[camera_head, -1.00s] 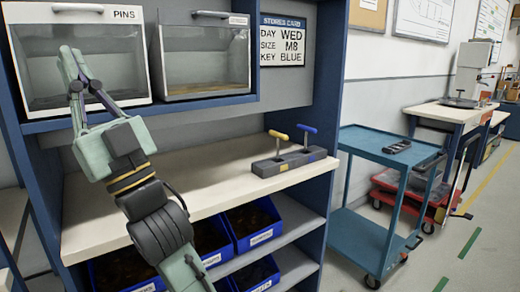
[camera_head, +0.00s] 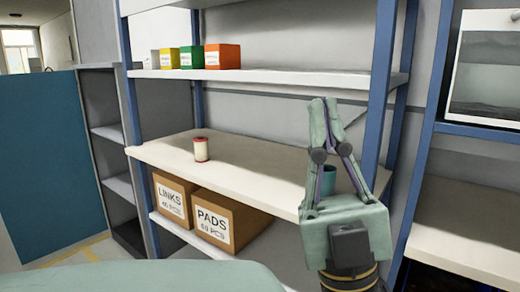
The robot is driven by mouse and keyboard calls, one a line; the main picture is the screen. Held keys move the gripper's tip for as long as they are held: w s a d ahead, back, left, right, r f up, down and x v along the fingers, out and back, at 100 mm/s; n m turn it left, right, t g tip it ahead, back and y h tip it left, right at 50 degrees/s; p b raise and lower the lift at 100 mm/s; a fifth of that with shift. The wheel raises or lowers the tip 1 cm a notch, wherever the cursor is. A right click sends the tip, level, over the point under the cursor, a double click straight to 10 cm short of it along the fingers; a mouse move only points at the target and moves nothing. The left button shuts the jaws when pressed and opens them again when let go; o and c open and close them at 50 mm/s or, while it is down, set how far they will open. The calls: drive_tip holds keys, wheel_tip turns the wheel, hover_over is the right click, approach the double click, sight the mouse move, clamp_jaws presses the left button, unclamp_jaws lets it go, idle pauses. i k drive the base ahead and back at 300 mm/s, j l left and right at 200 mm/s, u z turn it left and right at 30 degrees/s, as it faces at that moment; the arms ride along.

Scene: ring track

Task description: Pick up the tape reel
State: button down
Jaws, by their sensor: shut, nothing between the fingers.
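A small cream cylinder with red ends (camera_head: 201,149), which looks like a reel, stands upright on the middle shelf (camera_head: 250,170), left of my gripper. A teal-blue round object (camera_head: 328,181) is on the same shelf at the right, partly hidden behind my gripper's fingers; I cannot tell what it is. My gripper (camera_head: 324,104) points up in front of the shelf's right part. Its fingertips are together and it holds nothing.
Cartons marked LINKS (camera_head: 174,198) and PADS (camera_head: 228,218) stand on the lower shelf. Several small coloured boxes (camera_head: 190,57) sit on the upper shelf. A blue upright post (camera_head: 381,90) is just right of my gripper. The middle shelf is clear between its two objects.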

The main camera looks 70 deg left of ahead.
sight(200, 147)
drive_tip(key=u, duration=2.55)
drive_tip(key=i+l, duration=0.45)
drive_tip(key=i+l+z, duration=0.1)
drive_tip(key=i+l, duration=0.35)
drive_tip(key=i, duration=0.2)
